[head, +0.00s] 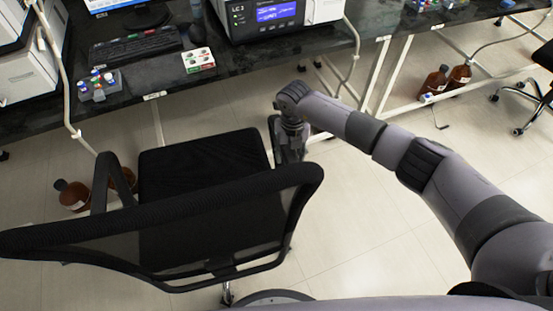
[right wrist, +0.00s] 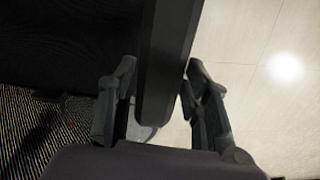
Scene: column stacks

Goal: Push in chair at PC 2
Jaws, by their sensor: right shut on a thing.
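A black office chair (head: 200,165) with a mesh backrest stands on the floor in front of the dark lab bench (head: 225,82). Its backrest is toward me and its seat faces the bench, with light floor visible between seat and bench edge. My right gripper (head: 288,150) is at the chair's right armrest, mostly hidden by the wrist in the head view. In the right wrist view the gripper (right wrist: 158,88) has one finger on each side of the dark armrest (right wrist: 166,55) and is shut on it. My left gripper is not in view.
A keyboard (head: 136,47), a vial rack (head: 99,86) and an instrument labelled LC 2 (head: 265,14) sit on the bench. A brown bottle (head: 73,196) stands on the floor left of the chair. More brown bottles (head: 434,83) and another chair (head: 530,100) are at right.

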